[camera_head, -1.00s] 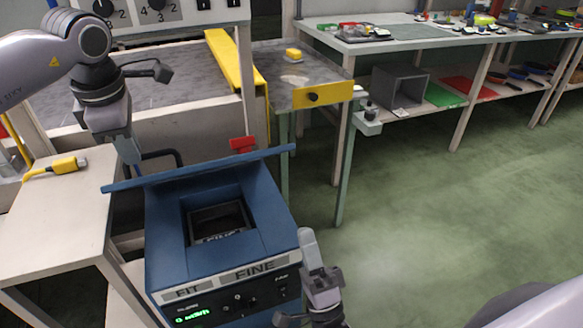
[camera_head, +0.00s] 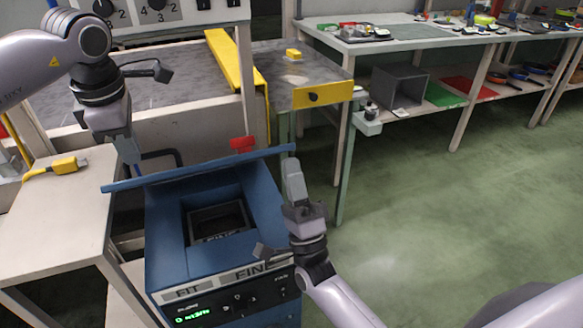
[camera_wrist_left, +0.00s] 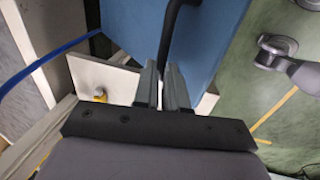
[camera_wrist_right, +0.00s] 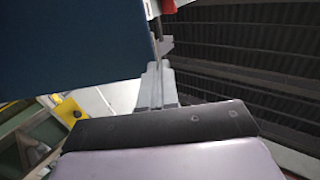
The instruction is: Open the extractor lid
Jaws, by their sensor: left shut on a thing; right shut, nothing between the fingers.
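The blue extractor (camera_head: 165,225) stands at the lower middle of the head view, its square opening exposed. Its lid (camera_head: 200,167) is raised and seen nearly edge-on; it also shows as a blue panel in the left wrist view (camera_wrist_left: 225,30) and the right wrist view (camera_wrist_right: 70,40). My left gripper (camera_head: 130,155) is at the lid's left end, shut on the black lid handle (camera_wrist_left: 176,30). The handle also shows behind the lid (camera_head: 165,154). My right gripper (camera_head: 292,170) is shut and empty beside the lid's right end; whether it touches is unclear.
A white table (camera_head: 60,200) with a yellow-plugged cable (camera_head: 60,166) stands at left. Behind are a grey table with a yellow edge (camera_head: 322,95) and a red part (camera_head: 243,144). A long workbench (camera_head: 420,35) runs back right. The green floor at right is clear.

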